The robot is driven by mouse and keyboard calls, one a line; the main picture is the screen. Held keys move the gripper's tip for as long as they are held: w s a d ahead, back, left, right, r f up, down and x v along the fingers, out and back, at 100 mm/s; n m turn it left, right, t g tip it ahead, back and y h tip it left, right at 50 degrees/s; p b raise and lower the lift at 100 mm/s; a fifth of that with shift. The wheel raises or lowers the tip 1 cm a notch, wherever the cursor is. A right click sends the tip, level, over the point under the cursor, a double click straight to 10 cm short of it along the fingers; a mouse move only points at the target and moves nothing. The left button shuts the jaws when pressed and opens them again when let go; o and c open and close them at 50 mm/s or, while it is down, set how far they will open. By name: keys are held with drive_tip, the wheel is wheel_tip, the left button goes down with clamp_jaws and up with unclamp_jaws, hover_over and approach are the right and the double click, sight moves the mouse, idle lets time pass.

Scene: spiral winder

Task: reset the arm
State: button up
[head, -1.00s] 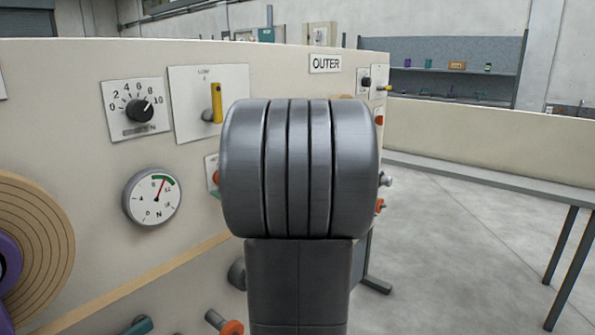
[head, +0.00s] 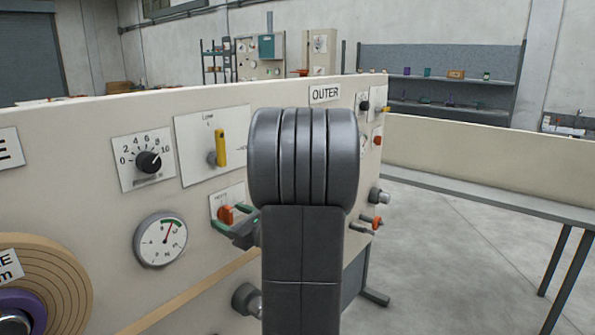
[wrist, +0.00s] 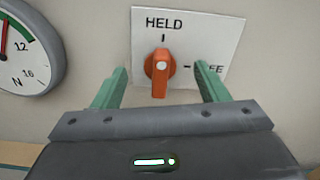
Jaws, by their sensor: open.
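My gripper (wrist: 160,72) is open, with one green finger on each side of an orange knob (wrist: 160,74) on a white plate (wrist: 215,35) marked HELD. The other word on the plate is partly hidden by the right finger. The knob stands upright, toward the HELD mark, with gaps between it and both fingers. In the head view my gripper (head: 236,228) is at the panel beside the same knob, partly hidden by my dark arm.
The cream panel (head: 95,130) carries a black dial (head: 149,161), a yellow lever (head: 222,148) and a round gauge (head: 160,240). A tape roll (head: 65,270) is at lower left. More controls lie right of my arm. Open floor (head: 460,230) shows at right.

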drive_tip(key=shift+m+p, duration=0.45)
drive_tip(key=shift+m, duration=0.05)
drive_tip(key=shift+f, duration=0.1)
